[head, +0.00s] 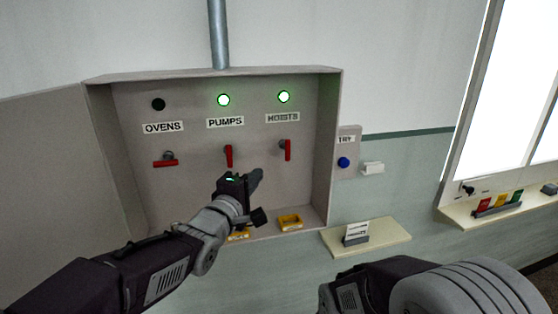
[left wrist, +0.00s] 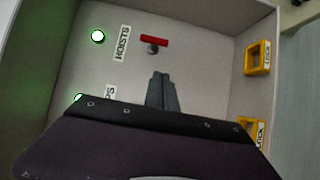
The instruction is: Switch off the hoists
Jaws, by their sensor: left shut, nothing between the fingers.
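The HOISTS switch (head: 288,150) has a red handle standing upright under its label (head: 282,117). Its lamp (head: 284,97) glows green. In the left wrist view the red handle (left wrist: 154,41), label (left wrist: 122,43) and lit lamp (left wrist: 97,37) also show. My left gripper (head: 257,174) is shut and empty, in front of the panel, below and left of the HOISTS handle. In the left wrist view its fingers (left wrist: 163,85) point toward the handle, apart from it in the picture. My right gripper is out of view; only part of that arm shows at bottom right.
The PUMPS handle (head: 228,155) is upright, its lamp (head: 223,100) green. The OVENS handle (head: 165,161) is horizontal, its lamp (head: 158,104) dark. Yellow lock pieces (head: 290,222) sit on the box's bottom ledge. A TRY plate with blue button (head: 343,162) is right of the box (head: 331,150).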

